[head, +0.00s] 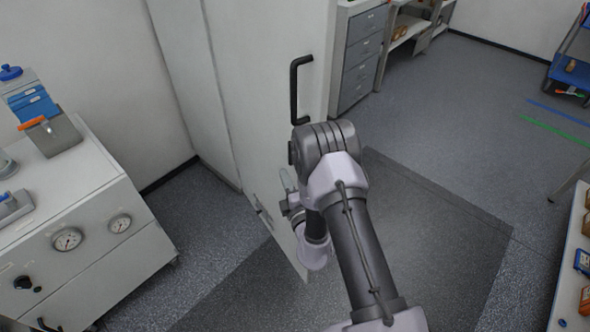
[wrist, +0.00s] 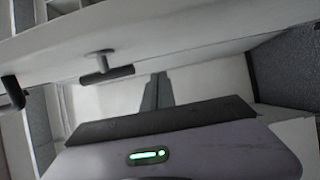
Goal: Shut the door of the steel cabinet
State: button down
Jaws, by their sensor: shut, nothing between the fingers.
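The tall white steel cabinet (head: 183,70) stands against the wall in the head view. Its pale door (head: 262,75) appears to stand out into the room, with a black bar handle (head: 296,90) near its right edge. My gripper (head: 287,186) is low beside the door's face, below the handle, partly hidden by my arm. In the wrist view my gripper's dark fingers (wrist: 157,90) are together and empty in front of a pale surface. A grey T-shaped fitting (wrist: 106,72) shows to their left. I cannot tell whether the fingers touch the door.
A white bench unit with gauges (head: 68,239) stands at left. Grey drawers (head: 361,58) stand behind the door. A blue cart (head: 570,72) is at far right, and a table edge (head: 567,265) is at lower right. The floor (head: 450,130) between is clear.

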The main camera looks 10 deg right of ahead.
aim_at(293, 171)
jog(key=w+d+b, duration=0.1)
jog(key=w+d, duration=0.2)
jog(key=shift+d, duration=0.2)
